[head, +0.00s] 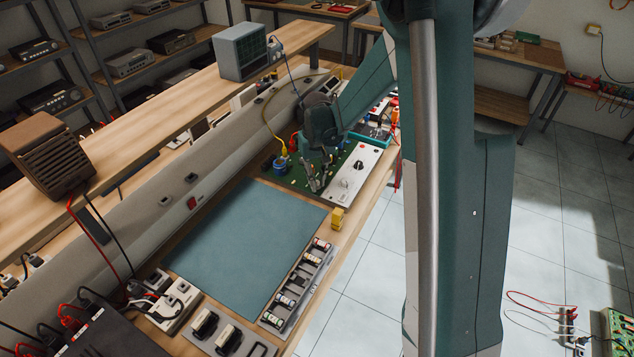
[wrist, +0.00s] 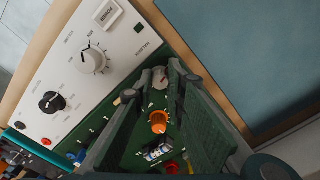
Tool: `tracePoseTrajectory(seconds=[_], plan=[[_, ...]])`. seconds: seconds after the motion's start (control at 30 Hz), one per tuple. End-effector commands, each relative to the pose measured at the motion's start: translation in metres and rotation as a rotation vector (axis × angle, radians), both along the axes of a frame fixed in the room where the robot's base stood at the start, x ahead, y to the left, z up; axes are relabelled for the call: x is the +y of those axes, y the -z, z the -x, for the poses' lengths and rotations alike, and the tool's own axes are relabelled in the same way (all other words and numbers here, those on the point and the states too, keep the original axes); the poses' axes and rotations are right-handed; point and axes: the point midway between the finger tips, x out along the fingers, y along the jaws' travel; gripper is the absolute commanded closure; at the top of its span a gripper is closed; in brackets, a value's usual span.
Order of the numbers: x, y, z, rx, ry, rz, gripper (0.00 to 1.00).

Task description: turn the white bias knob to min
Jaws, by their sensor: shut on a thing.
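My gripper (head: 318,183) reaches down over the green circuit board (head: 284,183) on the bench. In the wrist view my gripper (wrist: 157,80) has its fingertips closed around a small whitish round knob (wrist: 160,79) on the board, partly hidden by the fingers. Beside the board is a white control panel (wrist: 75,30). It bears a larger white knob (wrist: 93,60) with a dark pointer line and a black knob (wrist: 52,102); both are clear of my fingers. The panel lettering is too small to read surely, so I cannot tell which white knob is labelled bias.
An orange part (wrist: 158,122) and other components stand on the board between my fingers. A blue-grey mat (head: 250,240) lies clear beside the board. A small yellow block (head: 337,218) stands near the bench edge. A yellow cable (head: 268,125) runs behind the board.

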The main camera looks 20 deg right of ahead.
Motion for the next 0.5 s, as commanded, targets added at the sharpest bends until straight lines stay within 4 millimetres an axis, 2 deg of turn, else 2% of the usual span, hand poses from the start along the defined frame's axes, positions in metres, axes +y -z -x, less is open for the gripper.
tracePoseTrajectory(seconds=[0.5], plan=[[0.001, 0.0, -0.0003, -0.001, -0.417, -0.001, 0.98]])
